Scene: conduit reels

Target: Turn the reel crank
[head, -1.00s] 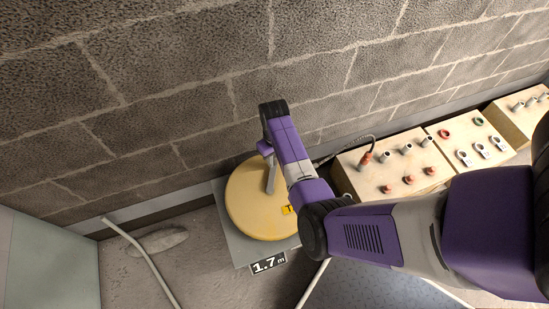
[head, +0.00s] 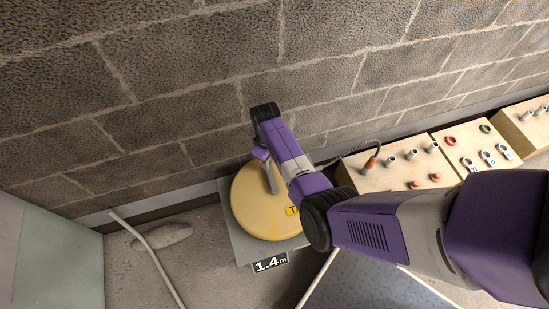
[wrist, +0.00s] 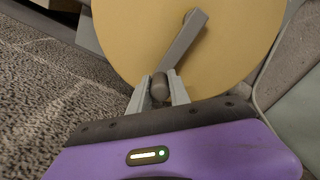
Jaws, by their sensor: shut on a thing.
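The yellow reel (head: 256,213) lies on a grey base plate (head: 243,248) against the block wall. It also shows in the wrist view (wrist: 228,55). A grey crank arm (wrist: 183,43) runs from the reel's hub to a dark knob (wrist: 159,88). My gripper (wrist: 160,92) is shut on the crank knob, with one finger on each side of it. A label (head: 270,263) at the plate's front reads 1.4 m.
Pale boxes of fittings (head: 390,177) stand along the wall to the right. A cable with a red plug (head: 371,163) runs to the nearest box. A bent white conduit (head: 150,255) lies on the floor at left, beside a pale panel (head: 50,255).

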